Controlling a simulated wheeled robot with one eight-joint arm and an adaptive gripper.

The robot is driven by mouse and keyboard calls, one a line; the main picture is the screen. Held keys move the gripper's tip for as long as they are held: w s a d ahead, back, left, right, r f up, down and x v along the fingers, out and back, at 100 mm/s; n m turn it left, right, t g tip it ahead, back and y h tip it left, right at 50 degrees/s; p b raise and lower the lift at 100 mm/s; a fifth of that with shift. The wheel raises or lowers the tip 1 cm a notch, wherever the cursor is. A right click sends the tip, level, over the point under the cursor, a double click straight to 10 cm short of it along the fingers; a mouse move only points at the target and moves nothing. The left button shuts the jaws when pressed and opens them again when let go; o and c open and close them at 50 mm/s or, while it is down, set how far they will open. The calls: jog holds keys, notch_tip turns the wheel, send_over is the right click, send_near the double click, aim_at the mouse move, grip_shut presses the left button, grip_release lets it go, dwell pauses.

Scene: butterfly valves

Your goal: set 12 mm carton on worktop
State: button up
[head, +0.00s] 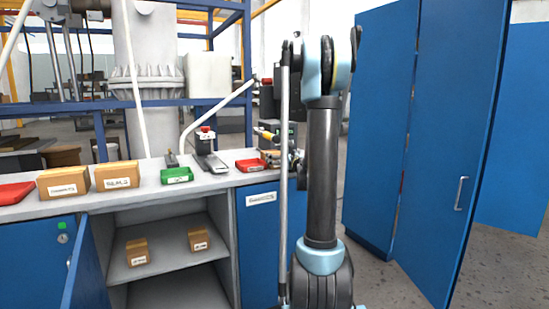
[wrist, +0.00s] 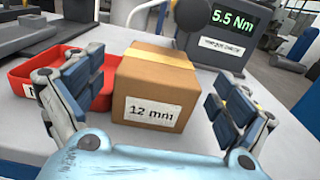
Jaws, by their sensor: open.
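The 12 mm carton (wrist: 152,85) is a brown box with tan tape and a white "12 mm" label. In the wrist view it sits upright on the grey worktop (wrist: 133,34). My gripper (wrist: 165,95) is open, with one finger on each side of the carton. The left finger is close to the carton's left side; a gap shows at the right finger. In the head view the worktop (head: 222,182) runs along the bench, and my arm largely hides the gripper and the carton at its right end.
A red tray (wrist: 70,78) lies just left of the carton. A torque display (wrist: 222,32) reading 5.5 Nm stands behind it. An open cupboard (head: 165,246) holds two small boxes.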

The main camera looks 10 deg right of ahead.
jog(key=v, duration=0.7)
jog(key=s+a+f+n+g+y, duration=0.1)
jog(key=s+a+f+n+g, duration=0.25)
jog(key=s+a+n, duration=0.4)
jog(key=s+a+f+n+g, duration=0.3)
jog(key=s+a+n+g, duration=0.2)
jog(key=s+n, duration=0.6)
jog(key=s+d+f+n+g+h, duration=0.2)
jog(key=s+f+n, duration=0.2)
jog(key=s, duration=0.4)
jog(key=s+d+f+n+g+h, duration=0.2)
jog(key=s+d+f+n, duration=0.1)
jog(key=s, duration=0.5)
jog(key=s+d+f+n+g+h, duration=0.2)
jog(key=s+d+f+n, duration=0.1)
jog(key=s+f+n, duration=0.2)
jog(key=s+n, duration=0.2)
jog(key=s, duration=0.2)
jog(key=shift+h, duration=0.3)
jog(key=shift+g, duration=0.25)
